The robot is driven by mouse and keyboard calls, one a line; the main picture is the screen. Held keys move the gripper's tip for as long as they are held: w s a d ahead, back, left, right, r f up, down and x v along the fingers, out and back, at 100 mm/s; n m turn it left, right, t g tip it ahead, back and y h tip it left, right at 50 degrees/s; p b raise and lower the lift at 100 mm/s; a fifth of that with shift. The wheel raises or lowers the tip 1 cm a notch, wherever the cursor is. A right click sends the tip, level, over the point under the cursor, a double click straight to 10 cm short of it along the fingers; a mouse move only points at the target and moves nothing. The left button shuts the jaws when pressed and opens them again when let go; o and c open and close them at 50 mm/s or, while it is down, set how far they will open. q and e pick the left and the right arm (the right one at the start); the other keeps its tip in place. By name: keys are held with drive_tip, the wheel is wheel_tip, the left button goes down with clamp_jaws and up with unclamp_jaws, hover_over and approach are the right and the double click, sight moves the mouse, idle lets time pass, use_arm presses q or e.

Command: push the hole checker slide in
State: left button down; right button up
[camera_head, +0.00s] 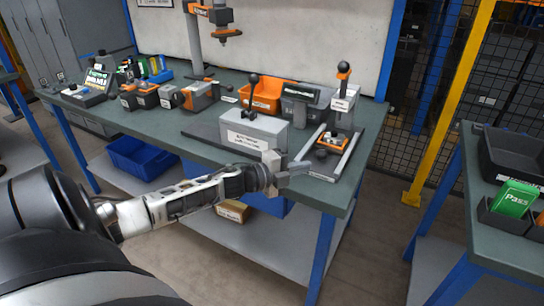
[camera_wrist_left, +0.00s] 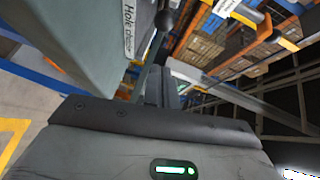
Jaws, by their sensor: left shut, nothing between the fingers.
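A "Hole checker" label (camera_wrist_left: 129,28) shows close up at the upper left of the left wrist view. In the head view, a wide grey box (camera_head: 268,134) and a smaller grey station (camera_head: 341,117) stand side by side on the bench; both have levers with black knobs. I cannot tell which carries that label. The station has a base with rails and an orange part in front. I cannot make out the slide's position. My left gripper (camera_head: 301,168) is shut and empty, low in front of the wide box, pointing right. Contact is unclear. My right gripper is not in view.
An orange bin (camera_head: 268,94) and several small devices stand farther back and left. A second bench (camera_head: 505,247) with dark trays is at the right, across a floor gap.

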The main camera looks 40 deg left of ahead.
use_arm(q)
drive_tip(key=f+v, duration=0.1)
drive_tip(key=v, duration=0.6)
drive_tip(key=s+d+f+n+g+y, duration=0.1)
drive_tip(key=s+d+f+n, duration=0.4)
drive_tip(key=d, duration=0.2)
drive_tip(key=s+d+f+n+g+y, duration=0.1)
drive_tip(key=s+d+f+n, duration=0.3)
drive_tip(key=d+f+n, duration=0.2)
drive_tip(key=shift+s+d+n+y, duration=0.3)
drive_tip(key=shift+s+d, duration=0.05)
drive_tip(key=shift+d, duration=0.75)
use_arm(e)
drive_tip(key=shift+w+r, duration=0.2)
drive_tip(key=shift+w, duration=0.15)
use_arm(q)
drive_tip(key=c, duration=1.4)
unclamp_jaws()
drive_tip(key=s+d+f+n+g, duration=0.1)
drive_tip(key=s+d+n+g, duration=0.2)
drive_tip(key=d, duration=0.8)
drive_tip(key=s+n, duration=0.2)
drive_tip(key=s, duration=0.1)
drive_tip(key=shift+s+d+f+n+h, duration=0.2)
drive_tip(key=shift+s+f+n+h, duration=0.1)
drive_tip(key=shift+n+h, duration=0.1)
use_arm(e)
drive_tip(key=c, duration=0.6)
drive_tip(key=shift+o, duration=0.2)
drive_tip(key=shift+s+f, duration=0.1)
